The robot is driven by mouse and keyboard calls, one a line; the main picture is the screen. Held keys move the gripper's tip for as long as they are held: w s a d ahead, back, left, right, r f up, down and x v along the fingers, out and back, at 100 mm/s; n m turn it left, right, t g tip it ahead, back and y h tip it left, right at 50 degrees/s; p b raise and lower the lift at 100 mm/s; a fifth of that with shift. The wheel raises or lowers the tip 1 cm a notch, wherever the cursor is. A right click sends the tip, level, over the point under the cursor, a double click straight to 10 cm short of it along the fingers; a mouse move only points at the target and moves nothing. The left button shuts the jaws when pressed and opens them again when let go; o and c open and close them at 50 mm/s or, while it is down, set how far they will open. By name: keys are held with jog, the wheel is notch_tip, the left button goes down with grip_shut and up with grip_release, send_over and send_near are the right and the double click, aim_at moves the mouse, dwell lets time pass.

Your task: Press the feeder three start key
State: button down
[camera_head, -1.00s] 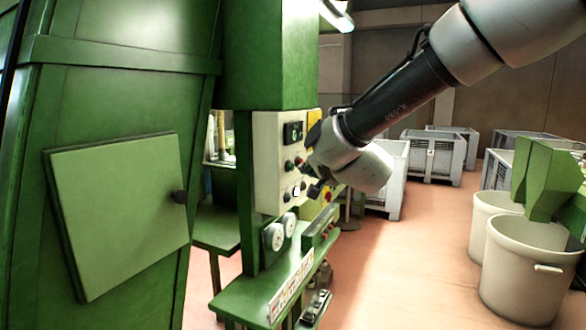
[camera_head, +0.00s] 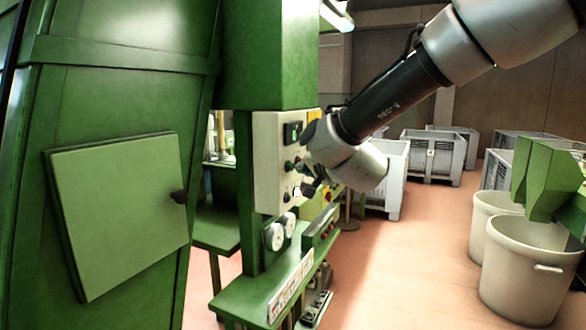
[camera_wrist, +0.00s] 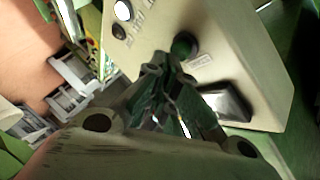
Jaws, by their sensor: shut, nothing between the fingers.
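A beige control panel (camera_head: 266,165) is fixed to the green machine in the head view, with a dark display (camera_head: 292,132) and small keys below it. In the wrist view the panel (camera_wrist: 235,45) fills the right half. A round green key (camera_wrist: 184,45) stands just beyond my fingertips, partly hidden by them. A white key (camera_wrist: 123,10) and a black key (camera_wrist: 119,32) are farther left. The labels are too small to read, so I cannot tell which is feeder three start. My gripper (camera_wrist: 172,62) is shut and empty, close to the green key; contact is unclear.
A dark rectangular part (camera_wrist: 228,103) sits on the panel right of my fingers. A green cabinet with a door (camera_head: 120,210) stands left. Grey crates (camera_head: 432,155) and white tubs (camera_head: 522,268) stand right.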

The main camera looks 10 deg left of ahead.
jog(key=shift+w+a, duration=0.1)
jog(key=shift+a, duration=0.25)
dwell(0.3)
jog(key=shift+d, duration=0.1)
jog(key=shift+s+d, duration=0.3)
jog(key=shift+d, duration=0.4)
jog(key=shift+d, duration=0.1)
jog(key=shift+s+d, duration=0.3)
jog(key=shift+d, duration=0.45)
jog(key=shift+s+d, duration=0.25)
jog(key=shift+d, duration=0.5)
jog(key=shift+s+d, duration=0.3)
jog(key=shift+d, duration=0.45)
